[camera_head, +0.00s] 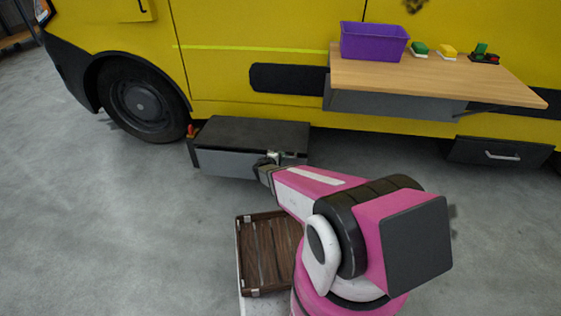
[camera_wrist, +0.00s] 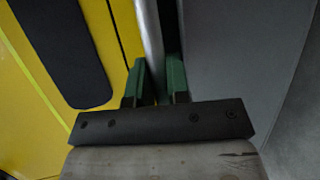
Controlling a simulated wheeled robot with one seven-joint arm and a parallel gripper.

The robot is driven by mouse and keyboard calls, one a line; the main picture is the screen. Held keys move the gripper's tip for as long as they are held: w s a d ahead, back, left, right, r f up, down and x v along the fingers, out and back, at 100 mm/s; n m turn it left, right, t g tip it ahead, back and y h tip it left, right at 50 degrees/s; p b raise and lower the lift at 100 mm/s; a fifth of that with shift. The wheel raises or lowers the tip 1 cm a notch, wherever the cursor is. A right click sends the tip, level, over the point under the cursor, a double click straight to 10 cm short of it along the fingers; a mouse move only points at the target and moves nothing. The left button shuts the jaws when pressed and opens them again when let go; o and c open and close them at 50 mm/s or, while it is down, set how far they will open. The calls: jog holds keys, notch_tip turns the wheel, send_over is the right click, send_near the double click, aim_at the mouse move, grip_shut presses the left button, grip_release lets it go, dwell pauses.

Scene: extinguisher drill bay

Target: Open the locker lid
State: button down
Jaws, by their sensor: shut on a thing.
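The locker (camera_head: 225,162) is a grey box with a dark flat lid (camera_head: 250,131), low beside the yellow vehicle. The lid looks shut, lying level on the box. My gripper (camera_head: 268,160) is at the locker's front, near the lid's front edge. In the wrist view my gripper's green fingers (camera_wrist: 158,85) stand on either side of a silver bar, the handle (camera_wrist: 149,35), and are shut on it. The head view shows little of the handle because my gripper covers it.
A wooden shelf (camera_head: 375,76) juts from the vehicle (camera_head: 225,25), bearing a purple bin (camera_head: 374,43) and small coloured blocks. A dark drawer (camera_head: 480,151) is low at right. The floor at left is clear.

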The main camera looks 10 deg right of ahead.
jog(key=w+d+r+n+g+y, duration=0.15)
jog(key=w+r+g, duration=0.25)
jog(key=w+r, duration=0.65)
jog(key=w+d+r+n+g+y, duration=0.1)
jog(key=w+d+r+g+y, duration=0.3)
jog(key=r, duration=1.2)
jog(key=w+d+r+g, duration=0.1)
jog(key=w+r, duration=0.1)
jog(key=w, duration=0.4)
jog(key=w+d+r+g, duration=0.2)
jog(key=w+r, duration=0.1)
jog(key=w, duration=0.4)
jog(key=shift+d+r+n+g, duration=0.2)
jog(key=shift+r+n+g, duration=0.05)
jog(key=shift+n+g, duration=0.1)
jog(key=c, duration=1.1)
grip_release()
jog(key=shift+h, duration=0.25)
